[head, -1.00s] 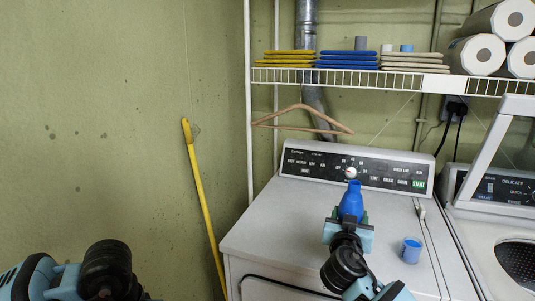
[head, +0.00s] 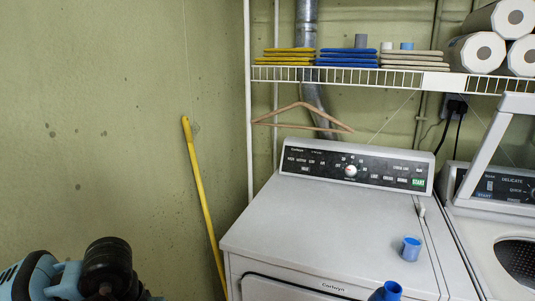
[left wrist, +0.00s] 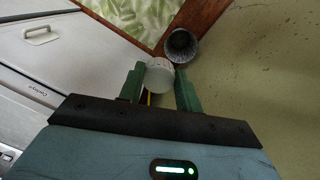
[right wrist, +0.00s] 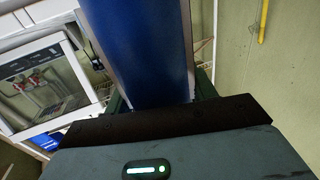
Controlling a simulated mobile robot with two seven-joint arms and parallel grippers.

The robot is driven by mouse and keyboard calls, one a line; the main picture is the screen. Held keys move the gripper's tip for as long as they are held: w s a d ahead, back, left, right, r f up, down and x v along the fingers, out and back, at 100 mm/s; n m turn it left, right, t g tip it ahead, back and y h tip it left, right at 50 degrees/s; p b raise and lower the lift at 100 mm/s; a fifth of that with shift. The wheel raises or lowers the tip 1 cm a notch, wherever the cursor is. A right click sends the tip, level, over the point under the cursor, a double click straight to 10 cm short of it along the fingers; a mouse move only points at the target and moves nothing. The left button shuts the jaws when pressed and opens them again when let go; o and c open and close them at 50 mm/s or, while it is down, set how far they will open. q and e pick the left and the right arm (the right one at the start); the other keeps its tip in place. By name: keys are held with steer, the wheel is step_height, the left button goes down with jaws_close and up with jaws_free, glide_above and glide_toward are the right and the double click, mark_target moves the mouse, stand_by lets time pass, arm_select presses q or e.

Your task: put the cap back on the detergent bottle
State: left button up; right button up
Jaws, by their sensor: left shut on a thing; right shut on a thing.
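The blue detergent bottle (right wrist: 138,50) fills the upper middle of the right wrist view, between the fingers of my right gripper (right wrist: 162,92), which is shut on it. In the head view only the bottle's blue top (head: 388,291) shows at the bottom edge; the rest is out of frame. A white, round, ribbed cap (left wrist: 160,76) is held between the green fingertips of my left gripper (left wrist: 160,88) in the left wrist view. The cap and bottle are apart. Neither gripper's fingers show in the head view.
A blue cup (head: 411,249) stands on the dryer top (head: 320,225), which is otherwise mostly clear. An open-lidded washer (head: 480,225) is at right. A wire shelf (head: 350,77) with cloths and paper rolls hangs above. A yellow pole (head: 202,205) leans on the left wall.

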steer(key=s, duration=0.2)
steer(key=s+f+y, duration=0.1)
steer(key=shift+s+n, duration=0.3)
steer(key=shift+s, duration=0.05)
stand_by(0.4)
steer(key=w+a+n+g+y, duration=0.2)
steer(key=w+a+n+y, duration=0.1)
steer(key=a, duration=0.5)
steer(key=w+a+n+g+y, duration=0.2)
steer(key=w+a+n+y, duration=0.1)
steer(key=a+n+y, duration=0.2)
steer(key=a+r+y, duration=0.1)
steer(key=a+y, duration=0.1)
steer(key=y, duration=0.1)
steer(key=shift+a+y, duration=0.3)
steer(key=shift+a, duration=0.1)
steer(key=shift+f, duration=0.1)
arm_select(q)
steer(key=w+d+r+n, duration=0.1)
steer(key=w+d+r, duration=0.1)
steer(key=d+r, duration=0.8)
steer(key=w+d+r+n+y, duration=0.1)
steer(key=w+d+r+n, duration=0.1)
steer(key=d+r, duration=0.8)
steer(key=w+d, duration=0.1)
steer(key=d, duration=0.6)
steer(key=shift+d+n, duration=0.2)
steer(key=shift+n, duration=0.1)
